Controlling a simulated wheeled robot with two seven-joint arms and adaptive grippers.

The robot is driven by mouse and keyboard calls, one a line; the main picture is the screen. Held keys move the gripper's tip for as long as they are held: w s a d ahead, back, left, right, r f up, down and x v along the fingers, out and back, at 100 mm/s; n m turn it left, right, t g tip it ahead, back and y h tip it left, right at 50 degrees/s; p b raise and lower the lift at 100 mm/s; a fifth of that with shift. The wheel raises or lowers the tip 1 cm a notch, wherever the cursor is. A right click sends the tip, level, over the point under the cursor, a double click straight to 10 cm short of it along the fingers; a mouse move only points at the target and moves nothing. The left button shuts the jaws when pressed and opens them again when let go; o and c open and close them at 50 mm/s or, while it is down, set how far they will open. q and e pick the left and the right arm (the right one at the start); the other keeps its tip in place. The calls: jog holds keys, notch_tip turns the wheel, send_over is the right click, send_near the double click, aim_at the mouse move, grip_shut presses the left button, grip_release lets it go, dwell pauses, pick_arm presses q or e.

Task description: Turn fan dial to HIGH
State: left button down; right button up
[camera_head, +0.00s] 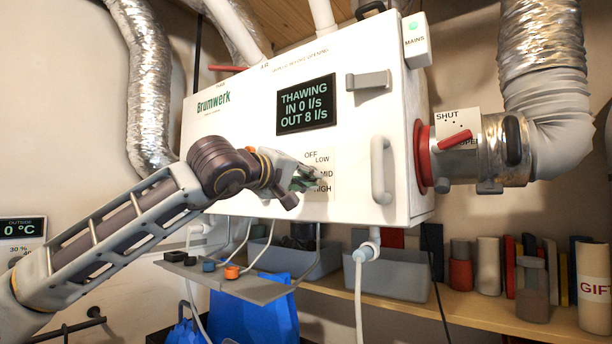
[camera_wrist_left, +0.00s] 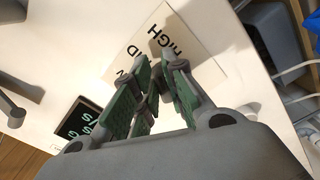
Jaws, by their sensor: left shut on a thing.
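The fan dial's label plate (camera_head: 322,160) is on the front of the white unit, with OFF, LOW, MID and HIGH printed on it. My left gripper (camera_head: 308,179) is at this plate, its fingers shut on the fan dial. The fingers mostly hide the dial, and I cannot tell which setting it points to. In the left wrist view the green-padded fingers of my left gripper (camera_wrist_left: 153,92) reach over the plate (camera_wrist_left: 180,45), where HIGH shows upside down. My right gripper is not in view.
The unit's display (camera_head: 306,104) reads THAWING, IN 0 l/s, OUT 8 l/s. A vertical handle (camera_head: 380,170) and a grey bracket (camera_head: 368,80) stick out right of the dial. A red lever (camera_head: 452,142) sits on the right duct collar.

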pick_arm(q)
jog(key=shift+w+f+m, duration=0.1)
jog(key=shift+f+m, duration=0.1)
jog(key=shift+m, duration=0.65)
jog(key=shift+f+m, duration=0.15)
jog(key=shift+m, duration=0.7)
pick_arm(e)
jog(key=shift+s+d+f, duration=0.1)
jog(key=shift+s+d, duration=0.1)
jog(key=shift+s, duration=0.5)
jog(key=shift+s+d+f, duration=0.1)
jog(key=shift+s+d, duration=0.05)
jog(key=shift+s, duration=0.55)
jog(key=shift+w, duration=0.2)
pick_arm(q)
jog(key=c, duration=1.5)
grip_release()
jog(key=shift+a, duration=0.1)
jog(key=shift+o, duration=0.2)
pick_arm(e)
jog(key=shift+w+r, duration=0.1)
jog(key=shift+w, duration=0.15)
pick_arm(q)
jog(key=shift+r, duration=0.1)
jog(key=v, duration=1.2)
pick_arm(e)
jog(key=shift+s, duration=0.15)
